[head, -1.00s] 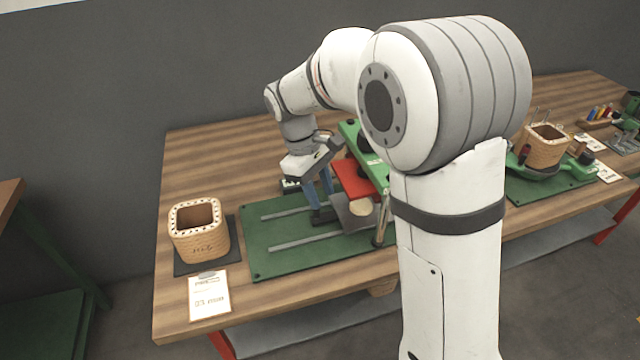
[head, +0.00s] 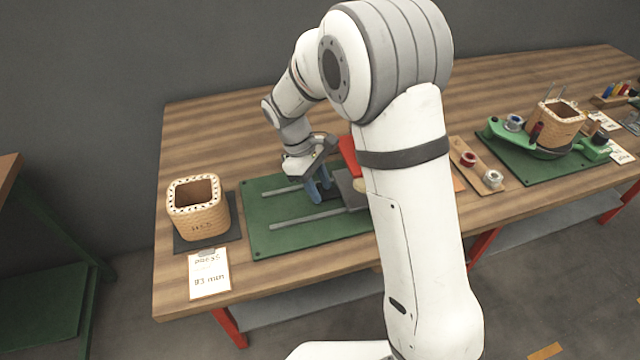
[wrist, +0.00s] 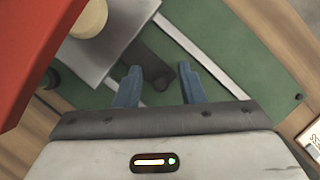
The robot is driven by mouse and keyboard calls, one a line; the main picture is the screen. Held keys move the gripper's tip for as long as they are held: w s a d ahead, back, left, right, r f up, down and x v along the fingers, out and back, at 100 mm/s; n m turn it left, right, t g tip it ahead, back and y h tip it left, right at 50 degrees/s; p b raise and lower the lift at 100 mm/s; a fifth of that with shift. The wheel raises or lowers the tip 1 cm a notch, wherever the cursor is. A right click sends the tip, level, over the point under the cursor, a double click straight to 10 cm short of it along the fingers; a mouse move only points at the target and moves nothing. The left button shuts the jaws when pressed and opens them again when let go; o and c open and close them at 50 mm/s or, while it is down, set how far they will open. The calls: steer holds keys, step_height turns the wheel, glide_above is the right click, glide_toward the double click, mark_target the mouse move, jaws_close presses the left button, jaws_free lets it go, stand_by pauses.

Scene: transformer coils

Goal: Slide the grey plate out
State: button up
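The grey plate (head: 352,196) lies on the rails of a green base board (head: 262,237), partly hidden behind my arm in the head view. In the wrist view the grey plate (wrist: 108,45) carries a round cream disc (wrist: 90,20). A dark handle (wrist: 157,70) juts from the plate's edge. My gripper (head: 320,193) is low over the board at the plate's left. In the wrist view my gripper's (wrist: 160,80) two blue fingers stand apart, with the handle's end between them and gaps visible at its sides.
A red block (head: 347,152) overhangs the plate and fills the wrist view's upper left (wrist: 30,50). A woven coil (head: 199,210) stands on a dark mat at the left, with a label card (head: 209,273) in front. The board's left part is clear.

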jaws_close()
stand_by(0.3)
stand_by(0.3)
